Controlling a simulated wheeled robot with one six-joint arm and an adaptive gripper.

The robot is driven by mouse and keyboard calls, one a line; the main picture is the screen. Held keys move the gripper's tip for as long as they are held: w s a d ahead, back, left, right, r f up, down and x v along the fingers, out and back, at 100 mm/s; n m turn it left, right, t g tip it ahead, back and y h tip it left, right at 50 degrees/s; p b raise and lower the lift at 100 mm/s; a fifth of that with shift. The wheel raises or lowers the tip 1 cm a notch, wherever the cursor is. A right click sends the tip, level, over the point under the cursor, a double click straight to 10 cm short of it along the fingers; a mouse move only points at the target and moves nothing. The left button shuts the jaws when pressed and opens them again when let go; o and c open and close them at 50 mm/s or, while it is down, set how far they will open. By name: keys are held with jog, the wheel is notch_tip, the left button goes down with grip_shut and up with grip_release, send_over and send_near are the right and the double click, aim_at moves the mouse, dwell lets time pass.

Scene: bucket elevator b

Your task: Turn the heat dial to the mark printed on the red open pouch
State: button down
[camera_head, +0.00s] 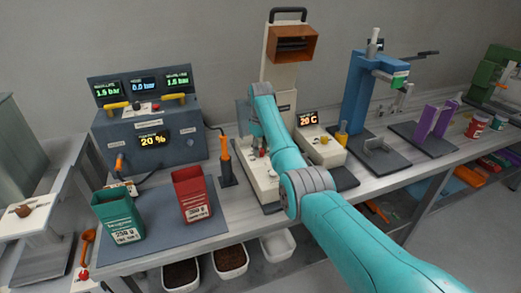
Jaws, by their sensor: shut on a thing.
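The red open pouch (193,188) stands upright on the dark mat (165,222). Its white label bears print too small to read surely. A green open pouch (117,215) with a similar label stands left of it. The pale sealing machine (325,152) has a display (307,119) reading 20 C. My gripper is hidden behind the arm.
A dark control box (150,135) shows 20 % and pressure readings. An orange-handled tool (225,152) stands left of my arm. A blue press (362,95) and purple uprights (437,122) stand to the right. White bins (231,261) sit below the bench.

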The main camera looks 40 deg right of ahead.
aim_at(261, 150)
dwell(0.3)
jog(key=c, duration=0.8)
grip_release()
notch_tip(261, 150, up, 12)
jog(key=shift+s, duration=0.1)
